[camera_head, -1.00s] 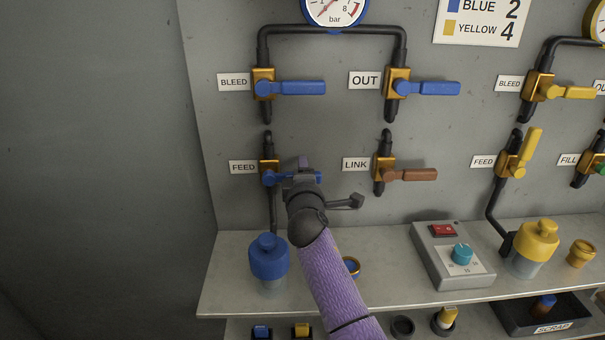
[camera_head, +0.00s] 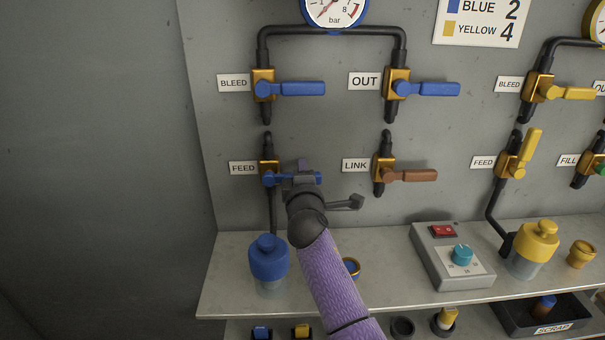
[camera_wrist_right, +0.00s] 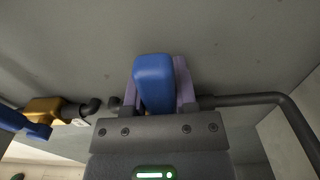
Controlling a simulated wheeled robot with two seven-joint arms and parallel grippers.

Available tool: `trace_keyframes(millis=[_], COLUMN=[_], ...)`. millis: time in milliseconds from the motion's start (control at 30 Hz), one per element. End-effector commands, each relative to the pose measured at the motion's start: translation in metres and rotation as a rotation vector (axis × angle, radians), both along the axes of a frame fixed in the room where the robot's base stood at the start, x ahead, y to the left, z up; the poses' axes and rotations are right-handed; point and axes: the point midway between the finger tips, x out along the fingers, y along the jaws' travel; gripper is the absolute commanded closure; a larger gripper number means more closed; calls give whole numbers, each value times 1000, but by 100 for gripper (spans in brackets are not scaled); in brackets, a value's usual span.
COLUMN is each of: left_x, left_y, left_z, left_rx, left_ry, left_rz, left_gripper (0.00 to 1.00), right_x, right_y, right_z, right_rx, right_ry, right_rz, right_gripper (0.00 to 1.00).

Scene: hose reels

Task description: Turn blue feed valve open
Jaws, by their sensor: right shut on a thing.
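The blue feed valve is on the left of the wall panel beside the FEED label (camera_head: 243,168). Its brass body (camera_head: 269,167) sits on a dark vertical pipe. Its blue handle (camera_head: 271,179) points right, about level, and my right gripper (camera_head: 304,176) covers much of it. In the right wrist view the blue handle (camera_wrist_right: 154,82) stands between the two purple-grey fingers of my right gripper (camera_wrist_right: 160,85), which are shut on it. My left gripper is in neither view.
Above are the blue bleed handle (camera_head: 298,88) and blue out handle (camera_head: 430,89), both level. The brown link handle (camera_head: 412,175) is to the right of my gripper. Below, a shelf (camera_head: 225,290) holds a blue-capped bottle (camera_head: 268,257) and a grey switch box (camera_head: 432,262).

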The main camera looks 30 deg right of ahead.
Motion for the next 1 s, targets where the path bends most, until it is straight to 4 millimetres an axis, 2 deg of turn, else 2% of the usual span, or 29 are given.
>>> trace_keyframes(millis=[333, 667, 1000], left_x=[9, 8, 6], left_y=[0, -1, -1], left_z=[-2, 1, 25], left_rx=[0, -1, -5], left_ry=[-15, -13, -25], left_rz=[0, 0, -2], left_gripper=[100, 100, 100], right_x=[0, 0, 0], right_y=[0, 0, 1], right_z=[-1, 0, 17], right_rx=[0, -10, -162], right_ry=[2, 9, 101], right_rz=[0, 0, 0], right_gripper=[100, 100, 100])
